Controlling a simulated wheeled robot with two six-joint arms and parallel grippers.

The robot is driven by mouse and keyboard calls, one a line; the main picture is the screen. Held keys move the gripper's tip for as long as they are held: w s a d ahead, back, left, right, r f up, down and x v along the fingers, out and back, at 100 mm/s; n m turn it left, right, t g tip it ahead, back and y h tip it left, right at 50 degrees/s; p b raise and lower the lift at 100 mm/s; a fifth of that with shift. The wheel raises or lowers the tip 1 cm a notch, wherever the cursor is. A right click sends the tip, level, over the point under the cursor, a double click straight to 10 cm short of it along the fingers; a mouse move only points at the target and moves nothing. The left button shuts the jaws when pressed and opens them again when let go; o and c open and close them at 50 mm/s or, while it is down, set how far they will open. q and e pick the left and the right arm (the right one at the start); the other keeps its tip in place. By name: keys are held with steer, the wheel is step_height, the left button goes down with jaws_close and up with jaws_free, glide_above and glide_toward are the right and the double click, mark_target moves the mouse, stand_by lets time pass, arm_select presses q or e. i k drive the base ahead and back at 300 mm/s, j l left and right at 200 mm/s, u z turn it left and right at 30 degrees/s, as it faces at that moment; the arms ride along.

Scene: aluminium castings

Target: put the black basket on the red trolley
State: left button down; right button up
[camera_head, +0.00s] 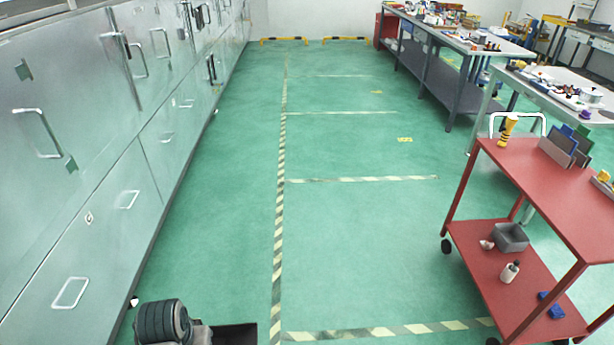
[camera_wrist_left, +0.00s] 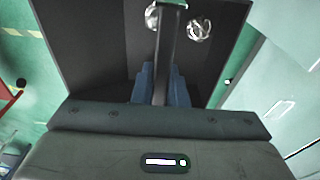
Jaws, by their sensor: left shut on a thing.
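The black basket (camera_wrist_left: 85,45) fills the upper part of the left wrist view, and a corner of it (camera_head: 236,334) shows at the bottom edge of the head view. My left gripper (camera_wrist_left: 162,88) is shut on the basket's dark bar-like handle, one blue finger on each side. Shiny metal pieces (camera_wrist_left: 199,30) lie in the basket; the handle partly hides them. The red trolley (camera_head: 545,185) stands at the right of the head view, well apart from the basket. My right gripper is in neither view.
The trolley top carries a yellow-and-white item (camera_head: 508,131) and dark upright plates (camera_head: 560,147); its lower shelf holds a grey box (camera_head: 511,237) and a bottle (camera_head: 509,272). Grey cabinets (camera_head: 95,150) line the left. Workbenches (camera_head: 455,42) stand behind the trolley. The green floor between is clear.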

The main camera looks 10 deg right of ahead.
mark_target(572, 209)
steer(key=z, duration=1.5)
steer(key=i+l+z, duration=0.15)
steer(key=i+l, duration=0.25)
steer(key=l, duration=0.2)
steer(key=i+l+z, duration=0.15)
steer(key=i+l, duration=0.3)
steer(key=l, duration=0.1)
